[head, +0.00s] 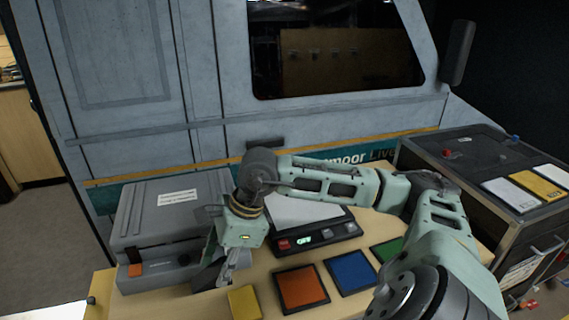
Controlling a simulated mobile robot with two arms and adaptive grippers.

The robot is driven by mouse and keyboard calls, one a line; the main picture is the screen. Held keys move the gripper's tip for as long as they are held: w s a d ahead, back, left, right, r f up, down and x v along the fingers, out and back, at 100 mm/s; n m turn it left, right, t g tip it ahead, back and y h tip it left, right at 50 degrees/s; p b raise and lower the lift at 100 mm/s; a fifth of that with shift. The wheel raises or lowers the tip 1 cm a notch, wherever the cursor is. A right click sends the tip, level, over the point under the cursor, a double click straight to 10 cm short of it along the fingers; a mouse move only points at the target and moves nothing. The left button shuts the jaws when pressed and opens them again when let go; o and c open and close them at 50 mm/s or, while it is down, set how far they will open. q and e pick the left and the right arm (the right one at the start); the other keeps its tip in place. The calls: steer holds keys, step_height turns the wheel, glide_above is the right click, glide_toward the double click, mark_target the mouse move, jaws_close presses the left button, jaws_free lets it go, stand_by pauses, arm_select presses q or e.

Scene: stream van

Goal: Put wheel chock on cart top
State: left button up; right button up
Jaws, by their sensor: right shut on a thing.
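My right arm reaches across the tabletop, and its gripper (228,268) points down near the front left of the table. It is shut on a dark grey wedge-like thing (207,275), which looks like the wheel chock. The gripper body hides part of it, and I cannot tell whether it touches the table. The cart top (470,158) is a dark surface at the right, apart from the gripper. My left gripper is out of view.
A grey case (172,212) stands left of the gripper. A scale-like device (315,235) is behind my arm. Yellow (243,302), orange (301,288), blue (351,272) and green (388,249) squares lie along the table. White and yellow cards (538,185) occupy the cart's right part; its middle looks mostly clear.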

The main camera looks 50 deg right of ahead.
steer(key=shift+r, duration=0.2)
steer(key=shift+s+a+r, duration=0.1)
steer(key=shift+s, duration=0.35)
steer(key=shift+w+a, duration=0.1)
steer(key=shift+a, duration=0.25)
steer(key=w+a+f+p, duration=0.1)
steer(key=w+a+f, duration=0.1)
steer(key=a, duration=0.1)
steer(key=w+a+f+p, duration=0.1)
steer(key=w+a+f, duration=0.1)
steer(key=a, duration=0.1)
steer(key=w+a+f+p, duration=0.1)
steer(key=w+a+f, duration=0.1)
steer(key=shift+a+f, duration=0.3)
steer(key=shift+a, duration=0.1)
steer(key=shift+a+f, duration=0.15)
steer(key=shift+f, duration=0.05)
step_height(320, 180, down, 4)
steer(key=shift+r+p, duration=0.15)
steer(key=shift+p, duration=0.5)
steer(key=shift+f, duration=0.3)
steer(key=o, duration=1.3)
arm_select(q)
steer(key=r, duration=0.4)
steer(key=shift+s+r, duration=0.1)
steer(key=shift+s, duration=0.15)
